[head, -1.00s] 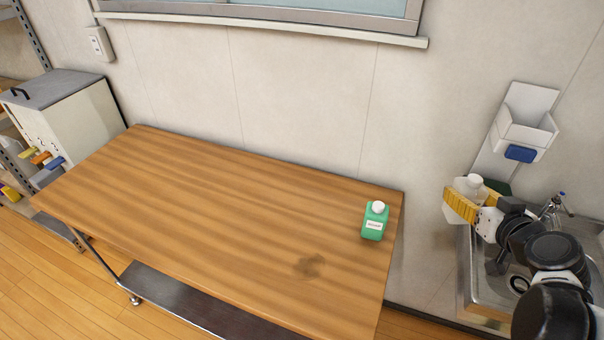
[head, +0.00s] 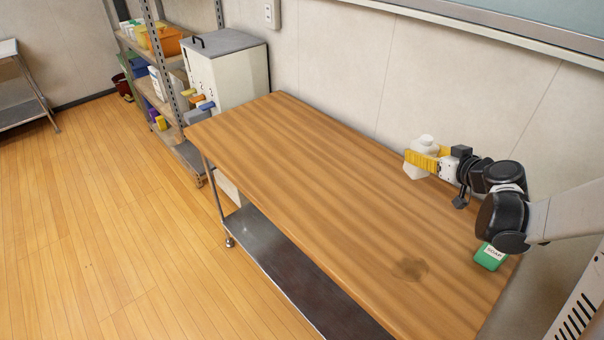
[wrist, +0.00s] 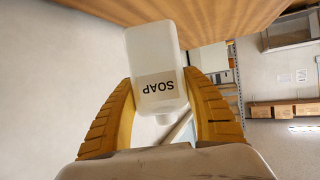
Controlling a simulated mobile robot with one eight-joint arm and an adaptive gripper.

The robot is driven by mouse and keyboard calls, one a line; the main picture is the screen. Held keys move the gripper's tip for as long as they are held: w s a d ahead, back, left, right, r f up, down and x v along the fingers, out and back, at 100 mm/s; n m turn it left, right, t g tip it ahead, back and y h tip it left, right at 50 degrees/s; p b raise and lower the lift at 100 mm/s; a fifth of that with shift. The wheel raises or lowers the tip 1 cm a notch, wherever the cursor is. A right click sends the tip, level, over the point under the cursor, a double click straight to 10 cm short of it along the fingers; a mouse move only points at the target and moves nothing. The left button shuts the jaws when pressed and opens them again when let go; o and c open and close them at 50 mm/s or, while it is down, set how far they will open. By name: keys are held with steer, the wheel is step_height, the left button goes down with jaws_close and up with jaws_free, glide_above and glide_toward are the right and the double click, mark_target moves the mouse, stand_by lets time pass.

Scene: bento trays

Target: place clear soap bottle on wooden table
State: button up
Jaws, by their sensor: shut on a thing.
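The clear soap bottle (head: 416,162) is whitish and translucent with a white cap. My gripper (head: 423,160) is shut on it with its yellow fingers. In the wrist view the bottle (wrist: 158,65) appears upside down with its SOAP label readable, between the two yellow fingers (wrist: 160,112). The wooden table (head: 300,185) lies under my arm in the head view. The bottle appears over its rear part; whether its base touches the top I cannot tell. The table's edge also shows in the wrist view (wrist: 190,14).
A white cabinet (head: 226,80) and a shelf rack (head: 150,60) stand beyond the left end.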

steer(key=shift+w+d+f, duration=0.55)
steer(key=shift+w+d, duration=0.15)
steer(key=shift+w, duration=0.2)
steer(key=shift+w+f+y, duration=0.25)
steer(key=shift+y, duration=0.05)
steer(key=shift+w+a+f+b, duration=0.65)
steer(key=shift+a+f+b, duration=0.45)
steer(key=shift+a+f, duration=0.7)
steer(key=shift+w+a+f+b, duration=0.7)
steer(key=shift+a+f+b, duration=0.45)
steer(key=shift+a+f, duration=0.65)
steer(key=shift+w+a+f+b, duration=0.65)
steer(key=shift+a+f+b, duration=0.45)
steer(key=shift+a+f, duration=0.7)
steer(key=shift+f, duration=0.2)
steer(key=o, duration=1)
steer(key=shift+c, duration=0.2)
steer(key=shift+o, duration=0.3)
steer(key=shift+r, duration=0.15)
